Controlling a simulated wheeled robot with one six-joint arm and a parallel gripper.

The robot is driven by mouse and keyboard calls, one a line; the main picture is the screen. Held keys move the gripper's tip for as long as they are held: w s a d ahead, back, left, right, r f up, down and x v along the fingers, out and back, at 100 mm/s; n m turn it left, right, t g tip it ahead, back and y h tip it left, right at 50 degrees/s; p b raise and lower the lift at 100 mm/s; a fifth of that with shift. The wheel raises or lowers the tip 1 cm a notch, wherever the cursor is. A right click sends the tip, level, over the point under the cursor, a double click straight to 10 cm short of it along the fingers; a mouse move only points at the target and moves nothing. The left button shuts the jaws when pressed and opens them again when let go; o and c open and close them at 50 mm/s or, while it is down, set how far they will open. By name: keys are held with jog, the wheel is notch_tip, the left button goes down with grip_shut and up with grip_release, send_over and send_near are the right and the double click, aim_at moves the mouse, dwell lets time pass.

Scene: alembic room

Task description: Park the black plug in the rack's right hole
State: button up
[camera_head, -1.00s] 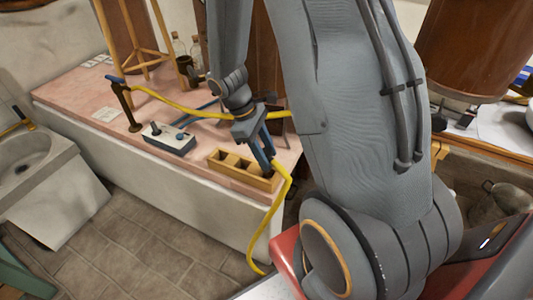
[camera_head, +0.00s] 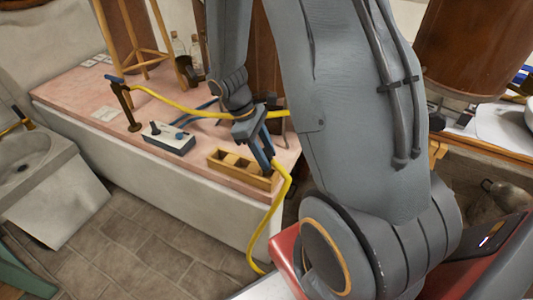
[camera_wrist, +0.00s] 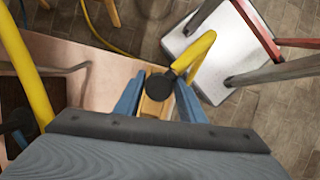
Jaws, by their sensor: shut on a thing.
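The wooden rack (camera_head: 228,161) with its row of holes sits near the front edge of the pink bench. My gripper (camera_head: 264,154) points down at the rack's right end, its blue fingers close together. In the wrist view the black plug (camera_wrist: 160,85) sits between the two blue fingers of my gripper (camera_wrist: 158,98), with a yellow cable (camera_wrist: 197,53) leaving it. Part of the rack (camera_wrist: 152,108) shows beneath the plug. How deep the plug sits in the right hole is hidden by the fingers.
A white and blue control box (camera_head: 168,138) with a knob stands left of the rack. A yellow hose (camera_head: 170,106) runs from a brown post (camera_head: 127,105) across the bench behind my gripper. Bottles (camera_head: 180,47) stand at the back.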

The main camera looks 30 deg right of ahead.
jog(key=shift+f+b, duration=0.5)
jog(key=shift+f, duration=1.7)
dwell(4.0)
jog(key=o, duration=1.1)
jog(key=shift+o, duration=0.2)
jog(key=shift+r, duration=0.2)
